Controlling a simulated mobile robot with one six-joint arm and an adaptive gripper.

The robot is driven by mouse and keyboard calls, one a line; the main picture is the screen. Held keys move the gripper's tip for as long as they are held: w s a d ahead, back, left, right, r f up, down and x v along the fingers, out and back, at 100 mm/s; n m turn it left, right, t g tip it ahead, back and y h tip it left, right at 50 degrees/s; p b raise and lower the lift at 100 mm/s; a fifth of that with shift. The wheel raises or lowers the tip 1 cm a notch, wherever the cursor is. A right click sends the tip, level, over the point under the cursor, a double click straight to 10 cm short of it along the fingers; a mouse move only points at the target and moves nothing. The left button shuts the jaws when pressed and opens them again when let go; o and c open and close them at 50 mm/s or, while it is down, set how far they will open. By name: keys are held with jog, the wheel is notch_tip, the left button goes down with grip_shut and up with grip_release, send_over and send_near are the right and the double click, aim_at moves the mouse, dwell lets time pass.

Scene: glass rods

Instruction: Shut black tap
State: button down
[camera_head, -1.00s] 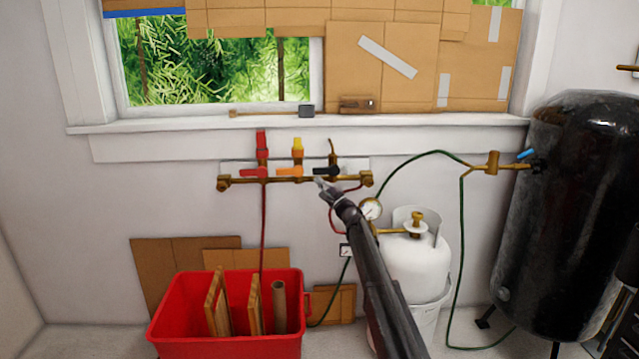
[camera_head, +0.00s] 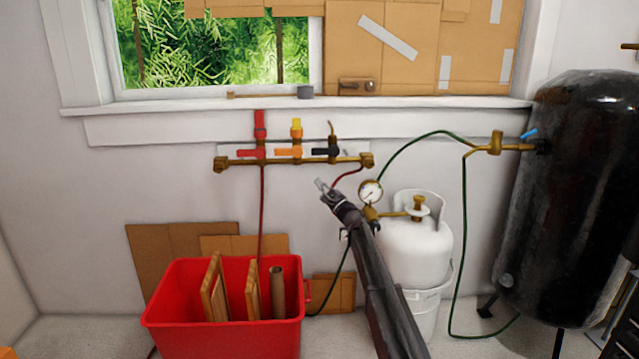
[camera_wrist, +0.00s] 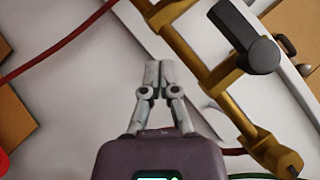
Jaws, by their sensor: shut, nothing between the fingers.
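The black tap (camera_head: 325,152) is the rightmost of three taps on a brass manifold (camera_head: 290,161) under the window sill. Its handle lies sideways, along the manifold and across its own outlet stub. In the wrist view the black handle (camera_wrist: 243,38) is at the upper right, beside the brass pipe (camera_wrist: 205,75), clear of my fingers. My gripper (camera_head: 322,185) is just below the manifold, under the black tap, apart from it. In the wrist view my gripper's fingertips (camera_wrist: 152,72) are together with nothing between them.
A red tap (camera_head: 252,153) and an orange tap (camera_head: 288,152) sit left of the black one. A pressure gauge (camera_head: 370,191) and white gas cylinder (camera_head: 415,245) stand to the right, with hoses. A red bin (camera_head: 225,335) stands below. A black tank (camera_head: 575,200) stands far right.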

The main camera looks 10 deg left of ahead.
jog(key=s+f+b, duration=0.1)
jog(key=s+f, duration=0.1)
jog(key=s+d+f+b, duration=0.1)
jog(key=f+b, duration=0.1)
jog(key=shift+s+d, duration=0.15)
jog(key=shift+s, duration=0.25)
jog(key=s+d+f+n+g+h, duration=0.35)
jog(key=s+d+f, duration=0.25)
jog(key=s, duration=0.3)
jog(key=s+d+f+n+g+h, duration=0.3)
jog(key=s+d+f+n, duration=0.3)
jog(key=s, duration=0.3)
jog(key=s+d+f+n+g+h, duration=0.35)
jog(key=s+d+f, duration=0.3)
jog(key=s, duration=0.25)
jog(key=s+d+f+g+h+p, duration=0.1)
jog(key=s+d+f+g+h, duration=0.3)
jog(key=s+d, duration=0.65)
jog(key=s+d+f+t+h, duration=0.1)
jog(key=s+d+f+h, duration=0.3)
jog(key=s+d, duration=0.7)
notch_tip(320, 180, up, 39)
jog(key=w+d+h+p, duration=0.1)
jog(key=w+p, duration=0.1)
jog(key=p, duration=3.6)
jog(key=shift+r, duration=0.15)
